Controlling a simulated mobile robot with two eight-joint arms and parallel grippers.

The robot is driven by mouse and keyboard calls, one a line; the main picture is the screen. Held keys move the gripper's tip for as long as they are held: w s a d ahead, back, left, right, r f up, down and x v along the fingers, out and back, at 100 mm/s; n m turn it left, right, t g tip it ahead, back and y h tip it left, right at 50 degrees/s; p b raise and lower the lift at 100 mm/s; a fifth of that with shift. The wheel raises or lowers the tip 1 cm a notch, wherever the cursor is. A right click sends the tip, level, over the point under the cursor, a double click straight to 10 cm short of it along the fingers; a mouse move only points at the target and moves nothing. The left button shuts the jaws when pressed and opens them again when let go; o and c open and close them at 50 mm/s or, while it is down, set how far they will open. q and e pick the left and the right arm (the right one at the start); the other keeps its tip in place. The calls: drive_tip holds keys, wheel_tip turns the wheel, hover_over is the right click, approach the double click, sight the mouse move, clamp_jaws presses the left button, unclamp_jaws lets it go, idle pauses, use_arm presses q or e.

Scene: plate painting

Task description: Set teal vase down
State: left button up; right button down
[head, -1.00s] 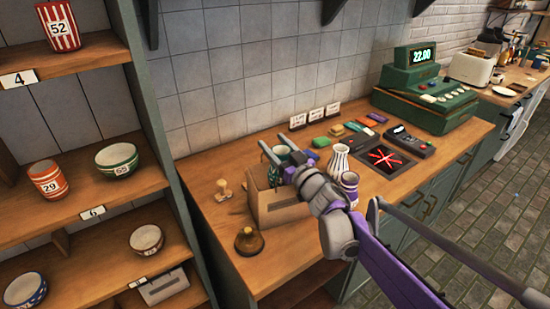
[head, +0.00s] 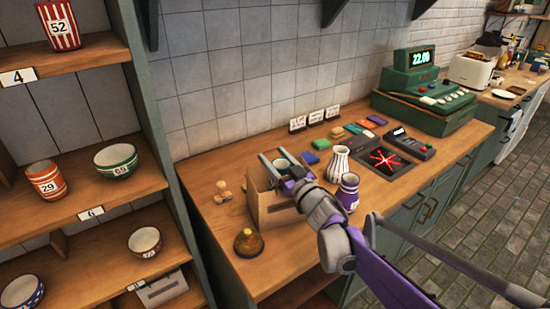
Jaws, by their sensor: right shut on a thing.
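The teal vase (head: 283,166) is between the fingers of my right gripper (head: 273,155), which is shut on it. It is at the open top of a cardboard box (head: 272,208) on the wooden counter. The box wall and my gripper hide its lower part, so I cannot tell whether it touches the box floor. My left gripper is not in view.
A white striped vase (head: 338,163) and a purple cup (head: 348,190) stand right of my gripper. A brass bell (head: 248,242) and a wooden stamp (head: 222,191) are on the left. A dark pad (head: 386,158) and green cash register (head: 428,95) lie beyond.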

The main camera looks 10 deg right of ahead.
drive_tip(key=shift+c, duration=0.4)
unclamp_jaws()
drive_tip(key=shift+f, duration=0.25)
drive_tip(key=shift+r, duration=0.1)
